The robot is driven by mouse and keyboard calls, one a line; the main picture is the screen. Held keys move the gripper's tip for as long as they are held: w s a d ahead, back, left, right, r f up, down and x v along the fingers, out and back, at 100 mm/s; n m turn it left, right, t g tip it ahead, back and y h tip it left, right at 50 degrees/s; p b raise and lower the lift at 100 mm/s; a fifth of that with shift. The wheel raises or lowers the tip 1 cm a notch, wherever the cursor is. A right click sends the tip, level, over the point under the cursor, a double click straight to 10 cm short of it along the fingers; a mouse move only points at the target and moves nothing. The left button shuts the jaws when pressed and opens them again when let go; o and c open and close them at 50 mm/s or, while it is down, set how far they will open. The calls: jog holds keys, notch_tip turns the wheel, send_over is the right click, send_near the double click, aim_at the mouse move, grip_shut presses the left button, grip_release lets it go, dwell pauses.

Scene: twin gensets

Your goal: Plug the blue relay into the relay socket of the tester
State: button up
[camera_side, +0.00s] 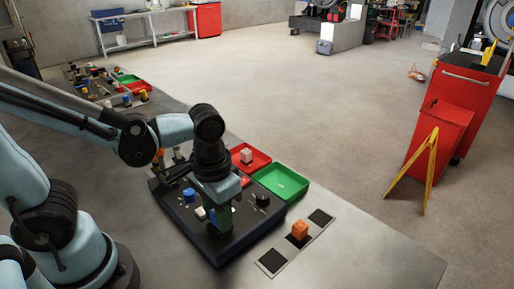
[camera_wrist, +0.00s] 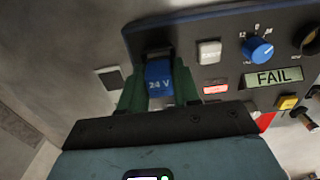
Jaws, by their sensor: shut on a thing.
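The blue relay (camera_wrist: 159,80), marked "24 V", sits between the two green fingers of my gripper (camera_wrist: 158,88) in the wrist view. My gripper is shut on it. The relay is over the end of the dark tester (camera_wrist: 215,28); I cannot tell whether it is seated in the relay socket, which is hidden behind it. The tester's display (camera_wrist: 273,77) reads FAIL. In the side view my gripper (camera_side: 220,224) points down at the near part of the tester (camera_side: 172,208), and the relay is mostly hidden by the fingers.
The tester carries a blue knob (camera_wrist: 257,50), a white button (camera_wrist: 209,52), a lit red indicator (camera_wrist: 215,89) and a yellow button (camera_wrist: 287,102). A red tray (camera_side: 262,157) holds a pale block; a green tray (camera_side: 281,183) looks empty. An orange block (camera_side: 299,230) stands on the middle black square.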

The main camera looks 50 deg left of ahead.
jog(key=shift+f, duration=0.3)
dwell(0.6)
jog(key=o, duration=1.1)
jog(key=shift+d, duration=0.1)
jog(key=shift+c, duration=1.3)
jog(key=shift+o, duration=0.7)
jog(key=shift+c, duration=0.3)
